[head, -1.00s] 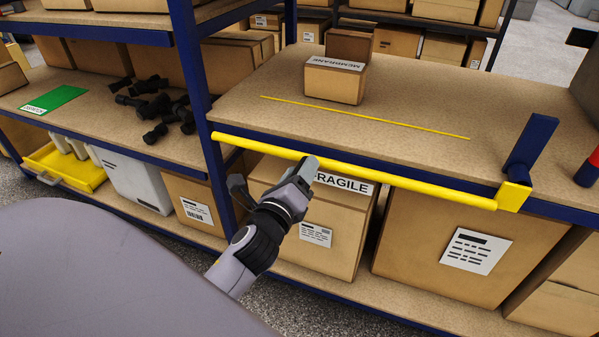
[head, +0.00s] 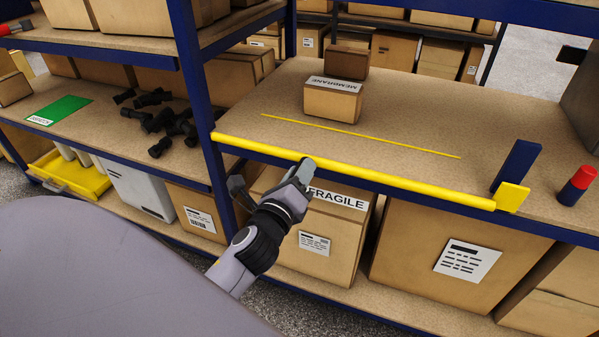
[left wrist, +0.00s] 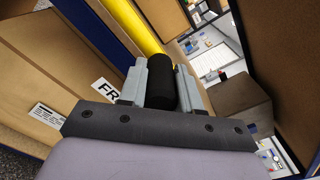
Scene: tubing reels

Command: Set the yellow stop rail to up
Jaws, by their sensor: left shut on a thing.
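The yellow stop rail (head: 400,182) runs along the front edge of the shelf deck (head: 420,120). It sits at the top of the blue front beam, with blue showing below it, and ends at a yellow block (head: 512,196) by a blue upright plate (head: 517,165). My left gripper (head: 304,170) is at the rail, left of its middle. In the left wrist view, its fingers (left wrist: 161,84) are shut on a black cylindrical grip (left wrist: 160,82) in line with the yellow rail (left wrist: 136,28). My right gripper is not in view.
A MEMBRANE box (head: 332,100) stands on the deck behind a thin yellow line (head: 360,135). A red-topped blue post (head: 577,187) is at the right. Below are a FRAGILE carton (head: 335,220) and a larger carton (head: 440,250). A blue upright (head: 205,110) stands left of the rail.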

